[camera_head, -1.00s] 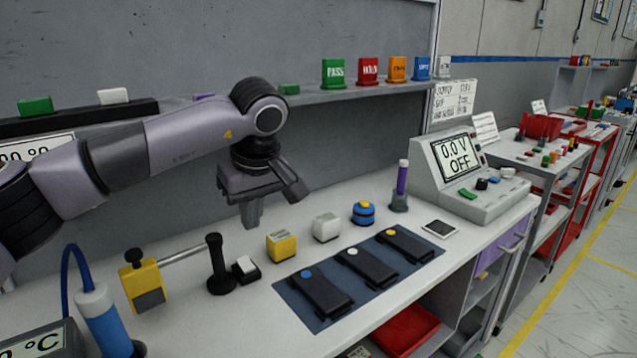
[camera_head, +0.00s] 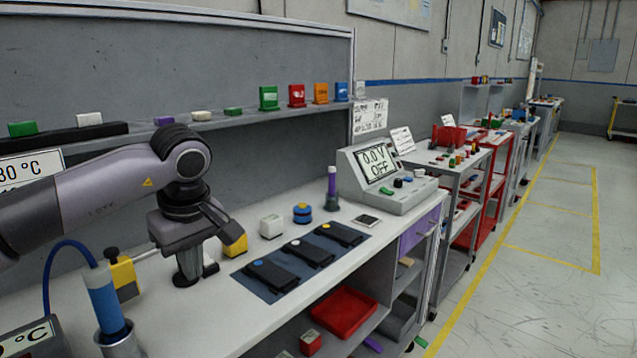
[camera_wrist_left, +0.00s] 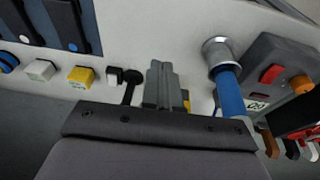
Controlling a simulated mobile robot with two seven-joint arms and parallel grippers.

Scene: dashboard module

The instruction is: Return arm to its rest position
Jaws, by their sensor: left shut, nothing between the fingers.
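My left gripper (camera_head: 190,262) hangs from the left arm over the white workbench (camera_head: 190,325), fingers pointing down. Its fingers are shut and empty; they also show in the left wrist view (camera_wrist_left: 160,85). In the head view it overlaps the black post and partly hides the yellow block (camera_head: 236,246). In the left wrist view the black post (camera_wrist_left: 132,77) and yellow block (camera_wrist_left: 81,75) stand to the left of the fingers, apart from them. My right gripper is not in view.
A blue cylinder (camera_head: 103,302) in a metal cup stands at the front left, to the right of the fingers in the wrist view (camera_wrist_left: 229,92). A white block (camera_head: 271,227), a blue mat (camera_head: 258,288) with black modules and a meter (camera_head: 395,183) lie farther right. A shelf runs behind.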

